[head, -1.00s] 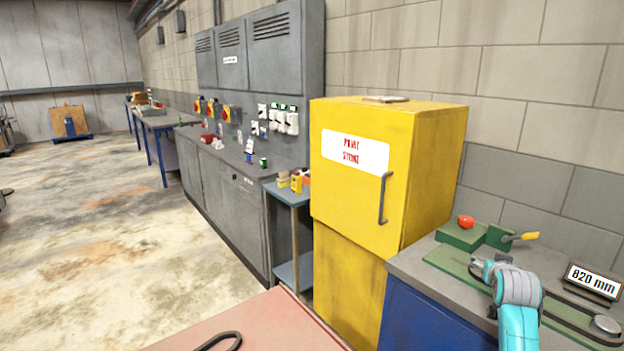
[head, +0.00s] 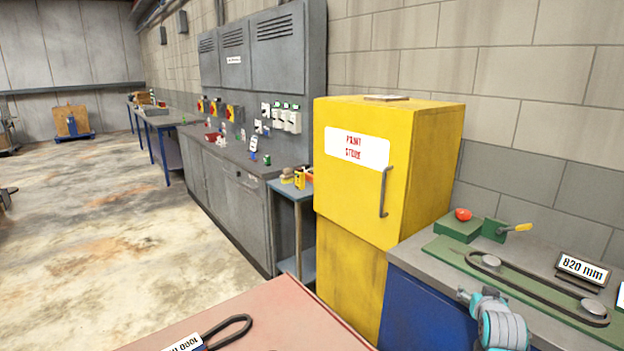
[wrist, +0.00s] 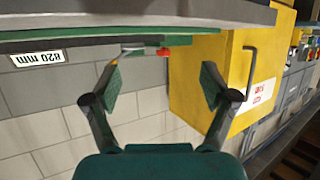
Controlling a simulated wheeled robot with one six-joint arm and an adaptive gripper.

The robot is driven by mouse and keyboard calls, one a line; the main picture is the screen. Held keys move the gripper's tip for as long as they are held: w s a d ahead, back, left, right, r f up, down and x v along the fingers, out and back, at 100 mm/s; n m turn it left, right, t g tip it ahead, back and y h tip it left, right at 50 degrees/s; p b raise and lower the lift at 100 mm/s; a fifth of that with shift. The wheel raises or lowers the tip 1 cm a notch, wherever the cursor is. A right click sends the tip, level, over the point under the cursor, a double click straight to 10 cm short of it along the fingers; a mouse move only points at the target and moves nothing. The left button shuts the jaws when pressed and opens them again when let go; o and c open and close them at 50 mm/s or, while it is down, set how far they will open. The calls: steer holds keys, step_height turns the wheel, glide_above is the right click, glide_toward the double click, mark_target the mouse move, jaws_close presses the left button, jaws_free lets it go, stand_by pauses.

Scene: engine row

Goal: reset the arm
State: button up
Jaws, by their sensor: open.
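My arm (head: 500,325) shows at the lower right of the head view, low in front of the blue bench. My gripper tips are not clear there. In the wrist view my gripper (wrist: 160,90) is open and empty, its two fingers spread wide. The wrist picture is upside down, with the yellow cabinet (wrist: 205,75) at the right finger and the wall between the fingers. No object touches the fingers.
The bench top (head: 425,262) at right holds a green board with a black belt (head: 540,282), a red knob (head: 463,214) and an "820 mm" sign (head: 583,268). The yellow cabinet (head: 350,220) stands beside it. A red surface (head: 270,315) is at front.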

steer(key=s+a+f+n+y, duration=0.1)
steer(key=s+a+f, duration=0.8)
steer(key=s+f, duration=0.4)
steer(key=s+a+f+n+t+y, duration=0.1)
steer(key=s+a+f, duration=0.3)
steer(key=s, duration=0.4)
steer(key=s+a+f, duration=0.3)
steer(key=s+a, duration=0.2)
steer(key=s, duration=0.4)
steer(key=s+a+r+n+y, duration=0.1)
steer(key=s+a, duration=0.2)
steer(key=s, duration=0.6)
steer(key=s+a+r+y, duration=0.1)
steer(key=s+a, duration=0.1)
steer(key=s, duration=0.6)
steer(key=s+a+r, duration=0.1)
steer(key=s+r, duration=0.4)
steer(key=s, duration=0.2)
steer(key=s+a+r+n+t+y, duration=0.1)
steer(key=s+r, duration=0.4)
steer(key=s, duration=0.3)
steer(key=shift+a+r, duration=0.15)
steer(key=shift+a, duration=0.2)
